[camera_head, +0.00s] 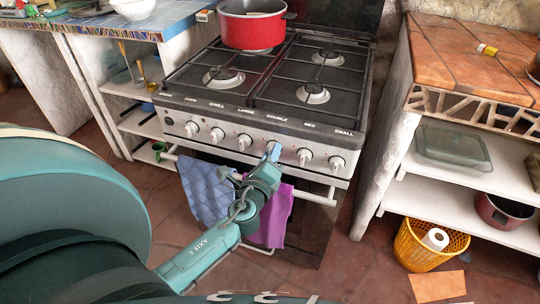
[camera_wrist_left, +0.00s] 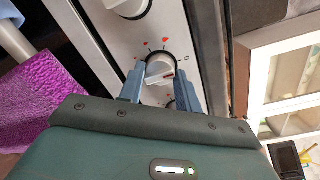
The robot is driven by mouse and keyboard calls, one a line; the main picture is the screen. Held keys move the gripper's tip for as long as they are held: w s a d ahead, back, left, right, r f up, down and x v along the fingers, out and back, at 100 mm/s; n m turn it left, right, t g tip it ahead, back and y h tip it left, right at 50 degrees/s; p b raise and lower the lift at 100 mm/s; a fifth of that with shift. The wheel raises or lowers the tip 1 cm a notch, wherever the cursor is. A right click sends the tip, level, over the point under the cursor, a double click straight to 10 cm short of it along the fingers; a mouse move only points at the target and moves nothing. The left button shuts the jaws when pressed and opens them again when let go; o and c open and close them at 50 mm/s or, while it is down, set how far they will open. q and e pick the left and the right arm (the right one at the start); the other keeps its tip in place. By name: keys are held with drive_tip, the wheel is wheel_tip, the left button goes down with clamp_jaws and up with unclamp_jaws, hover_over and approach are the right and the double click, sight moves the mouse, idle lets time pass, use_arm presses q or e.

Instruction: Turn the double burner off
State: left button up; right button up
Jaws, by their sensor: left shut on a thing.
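The gas stove (camera_head: 170,111) has a silver front panel with a row of white knobs under printed labels, including DOUBLE. My left gripper (camera_head: 273,150) is at the knob below DOUBLE and mostly hides it in the head view. In the left wrist view, the white double burner knob (camera_wrist_left: 160,69) sits between the blue fingers of my left gripper (camera_wrist_left: 161,84), which are shut on its sides. Red marks and a 0 mark are printed around the knob. No flame is visible on the burners in view. My right gripper is not in view.
A red pot (camera_head: 252,32) stands at the back left of the stove. A blue towel (camera_head: 207,190) and a purple towel (camera_head: 273,218) hang on the oven rail (camera_head: 318,198), close to my left arm. A tiled counter with shelves (camera_head: 465,70) stands at the right.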

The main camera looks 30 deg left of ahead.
use_arm(q)
drive_tip(key=shift+r, duration=0.1)
drive_tip(key=o, duration=1)
drive_tip(key=shift+c, duration=0.2)
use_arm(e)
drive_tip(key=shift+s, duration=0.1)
use_arm(q)
drive_tip(key=b+v, duration=0.1)
drive_tip(key=v, duration=1.2)
drive_tip(key=shift+b, duration=0.35)
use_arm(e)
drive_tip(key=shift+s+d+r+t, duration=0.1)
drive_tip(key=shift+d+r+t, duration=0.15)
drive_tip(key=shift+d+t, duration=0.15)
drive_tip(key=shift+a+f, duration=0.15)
